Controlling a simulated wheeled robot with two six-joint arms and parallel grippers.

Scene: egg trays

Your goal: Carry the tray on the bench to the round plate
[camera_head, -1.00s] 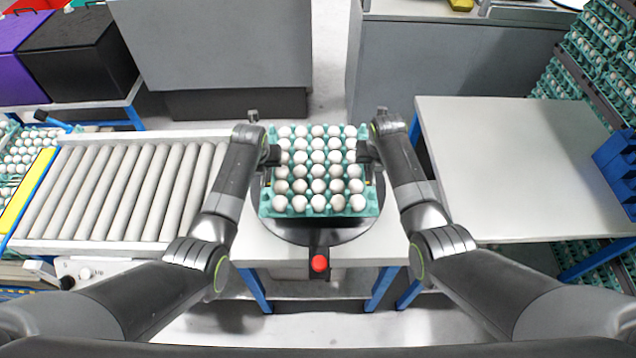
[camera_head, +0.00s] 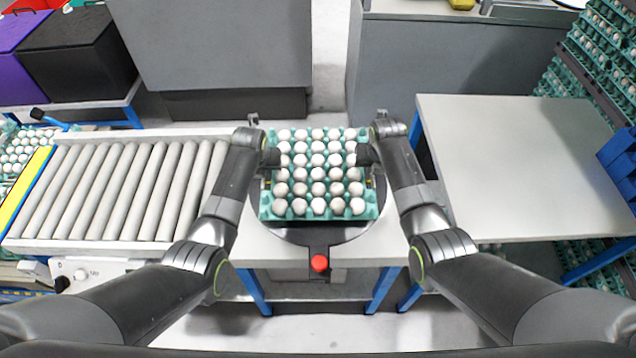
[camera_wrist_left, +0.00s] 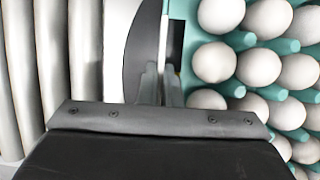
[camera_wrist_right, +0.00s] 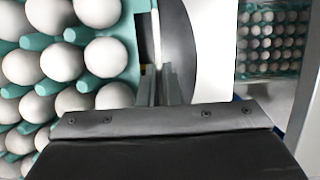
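The teal tray (camera_head: 371,209) full of white eggs is over the dark round plate (camera_head: 290,234) on the small middle table; whether it rests there or hangs just above cannot be told. My left gripper (camera_head: 272,157) is at the tray's left side. In the left wrist view its two fingers (camera_wrist_left: 160,85) are close together on the tray's edge. My right gripper (camera_head: 364,155) is at the right side, and in the right wrist view its fingers (camera_wrist_right: 157,85) are close together on that edge. The plate's middle is hidden under the tray.
A red button (camera_head: 319,263) sits in front of the plate. A roller conveyor (camera_head: 120,190) is on the left, with more egg trays at its far end. A bare grey bench (camera_head: 530,165) is on the right, beside stacked egg trays (camera_head: 605,60).

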